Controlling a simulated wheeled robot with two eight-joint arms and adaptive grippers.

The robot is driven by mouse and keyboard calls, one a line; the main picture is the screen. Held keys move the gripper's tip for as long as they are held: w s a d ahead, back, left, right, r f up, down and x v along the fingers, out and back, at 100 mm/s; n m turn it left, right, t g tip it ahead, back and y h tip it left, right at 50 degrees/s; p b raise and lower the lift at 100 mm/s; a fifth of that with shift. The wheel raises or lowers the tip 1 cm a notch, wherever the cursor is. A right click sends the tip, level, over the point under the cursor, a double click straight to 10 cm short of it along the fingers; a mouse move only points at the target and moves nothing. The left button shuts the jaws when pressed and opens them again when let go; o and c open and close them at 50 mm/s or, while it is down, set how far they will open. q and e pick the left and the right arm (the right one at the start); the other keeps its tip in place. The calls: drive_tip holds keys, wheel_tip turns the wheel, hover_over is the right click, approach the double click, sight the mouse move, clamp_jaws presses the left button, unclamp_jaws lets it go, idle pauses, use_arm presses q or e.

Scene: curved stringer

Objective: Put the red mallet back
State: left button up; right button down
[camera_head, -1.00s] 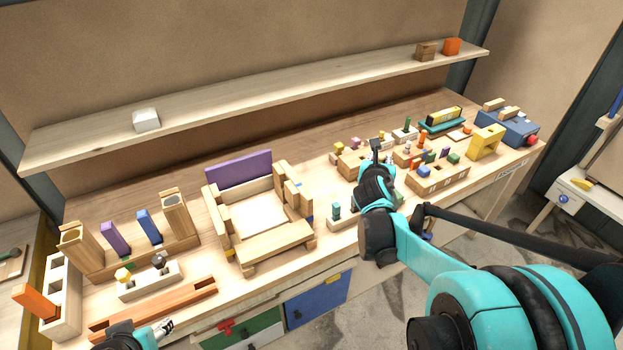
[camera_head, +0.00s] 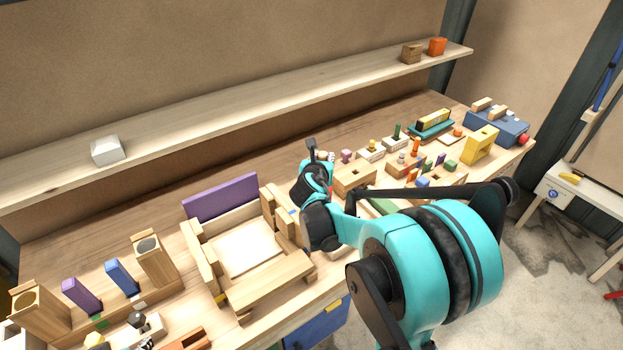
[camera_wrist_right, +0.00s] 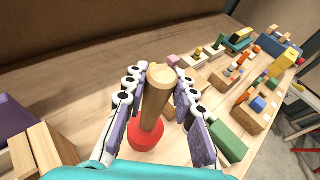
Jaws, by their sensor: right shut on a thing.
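The red mallet shows in the right wrist view, with a wooden handle (camera_wrist_right: 157,98) and a round red head (camera_wrist_right: 146,135). My right gripper (camera_wrist_right: 160,105) is shut on the handle, one finger on each side, with the red head at the lower end. Whether the head touches the table, I cannot tell. In the head view my right gripper (camera_head: 322,157) is over the bench just right of the purple-backed wooden chair-like frame (camera_head: 268,285); the mallet is mostly hidden by my arm there. A small tip of my left gripper (camera_head: 147,343) seems to show at the bottom edge.
Wooden blocks with pegs (camera_head: 354,177) and a green block (camera_wrist_right: 228,141) lie right of the right gripper. A yellow bracket (camera_head: 481,146) and a blue box (camera_head: 497,126) stand farther right. A shelf (camera_head: 250,105) runs above the bench's back; bare bench lies behind the gripper.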

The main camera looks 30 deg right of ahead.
drive_tip(key=w+f, duration=0.1)
drive_tip(key=f, duration=0.1)
drive_tip(key=a+f+b, duration=0.1)
drive_tip(key=f, duration=0.1)
drive_tip(key=w+a+f+b, duration=0.1)
drive_tip(key=f, duration=0.1)
drive_tip(key=shift+w, duration=0.35)
drive_tip(key=shift+f+b, duration=0.1)
drive_tip(key=shift+b, duration=0.2)
drive_tip(key=c, duration=1.2)
unclamp_jaws()
